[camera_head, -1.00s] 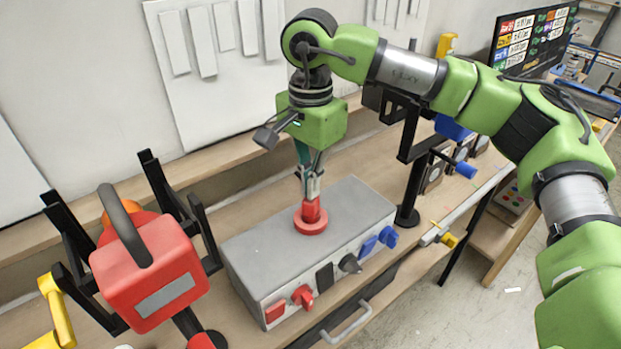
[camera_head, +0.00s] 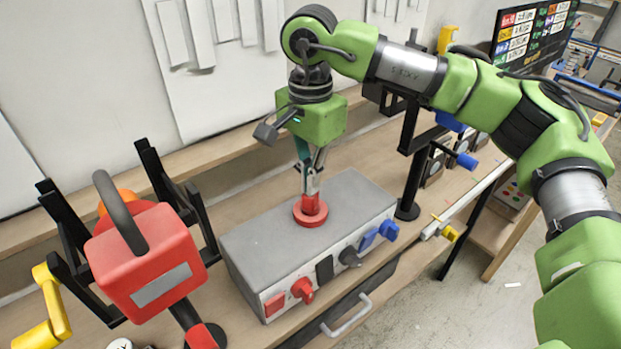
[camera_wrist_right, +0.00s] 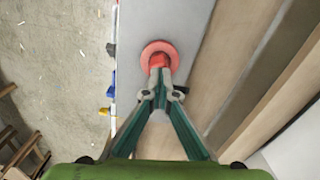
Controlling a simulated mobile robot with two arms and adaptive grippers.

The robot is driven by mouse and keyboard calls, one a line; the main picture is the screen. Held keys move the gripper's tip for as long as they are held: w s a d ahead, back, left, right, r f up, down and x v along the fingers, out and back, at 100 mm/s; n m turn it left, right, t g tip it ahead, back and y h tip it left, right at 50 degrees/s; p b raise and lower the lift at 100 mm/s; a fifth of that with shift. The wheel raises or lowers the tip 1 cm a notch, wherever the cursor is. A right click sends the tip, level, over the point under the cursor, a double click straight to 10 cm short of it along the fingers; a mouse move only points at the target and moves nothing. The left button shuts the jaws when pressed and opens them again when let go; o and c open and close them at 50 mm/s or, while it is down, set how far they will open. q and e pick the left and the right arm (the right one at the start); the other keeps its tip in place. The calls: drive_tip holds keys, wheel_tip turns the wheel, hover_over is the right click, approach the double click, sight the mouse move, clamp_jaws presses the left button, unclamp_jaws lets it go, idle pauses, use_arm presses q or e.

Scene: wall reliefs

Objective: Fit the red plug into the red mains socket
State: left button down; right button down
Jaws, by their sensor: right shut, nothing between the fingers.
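A red piece with a wide round collar and short upright stem, apparently the red plug (camera_head: 310,215), stands on top of a grey box (camera_head: 265,235). It also shows in the right wrist view (camera_wrist_right: 159,48). My right gripper (camera_head: 310,184) points down at the stem, its fingers shut with nothing between them. In the right wrist view the fingertips (camera_wrist_right: 160,92) overlap the near end of the stem; I cannot tell whether they touch. A red fitting, apparently the red mains socket (camera_head: 302,290), sits on the box's front face. My left gripper is out of view.
Black (camera_head: 349,257) and blue fittings (camera_head: 388,230) share the box's front face. A red canister (camera_head: 150,265) in a black stand is at left. A black post (camera_head: 407,208) stands right of the box. A drawer handle (camera_head: 347,318) juts out below.

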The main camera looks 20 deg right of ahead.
drive_tip(key=shift+f, duration=0.3)
drive_tip(key=shift+r+p, duration=0.65)
drive_tip(key=shift+r, duration=0.95)
wheel_tip(320, 180, up, 12)
